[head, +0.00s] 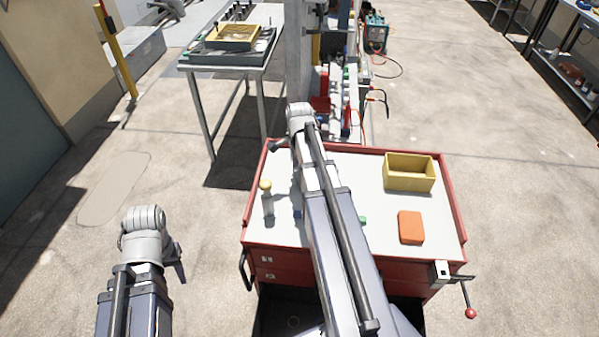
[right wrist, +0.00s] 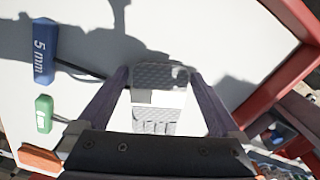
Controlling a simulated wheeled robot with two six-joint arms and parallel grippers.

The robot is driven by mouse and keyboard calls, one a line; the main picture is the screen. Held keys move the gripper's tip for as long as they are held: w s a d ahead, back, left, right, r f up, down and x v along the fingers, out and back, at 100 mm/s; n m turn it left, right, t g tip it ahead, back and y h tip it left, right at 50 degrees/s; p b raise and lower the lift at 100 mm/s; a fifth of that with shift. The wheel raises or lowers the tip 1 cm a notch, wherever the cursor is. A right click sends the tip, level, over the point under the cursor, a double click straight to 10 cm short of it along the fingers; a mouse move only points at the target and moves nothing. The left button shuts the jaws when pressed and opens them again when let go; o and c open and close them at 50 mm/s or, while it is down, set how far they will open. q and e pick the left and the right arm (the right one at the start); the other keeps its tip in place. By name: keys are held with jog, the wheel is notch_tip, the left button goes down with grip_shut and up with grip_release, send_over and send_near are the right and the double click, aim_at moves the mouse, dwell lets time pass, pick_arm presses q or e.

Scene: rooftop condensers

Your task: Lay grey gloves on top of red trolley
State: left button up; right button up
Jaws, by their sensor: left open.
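The red trolley (head: 345,256) stands in front of me with a pale top, which also shows in the right wrist view (right wrist: 225,30). The grey gloves (right wrist: 155,120) lie between the two fingers of my right gripper (right wrist: 160,78), with a patterned grey end at the fingertips and a brightly lit middle. The fingers sit close along both sides of them, over the trolley top. In the head view my right arm hides the gloves. My left gripper (head: 172,262) is open, left of the trolley, over the floor; its fingers show only partly.
A yellow box (head: 409,174), an orange block (head: 411,227) and a small yellow-capped bottle (head: 267,200) stand on the trolley top. A blue "5 mm" tool (right wrist: 43,50) and a green piece (right wrist: 43,114) lie there too. A metal table (head: 225,68) stands behind left.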

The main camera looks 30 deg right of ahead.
jog(key=shift+r, duration=0.15)
notch_tip(320, 180, up, 12)
jog(key=p, duration=1.2)
jog(key=shift+a, duration=0.1)
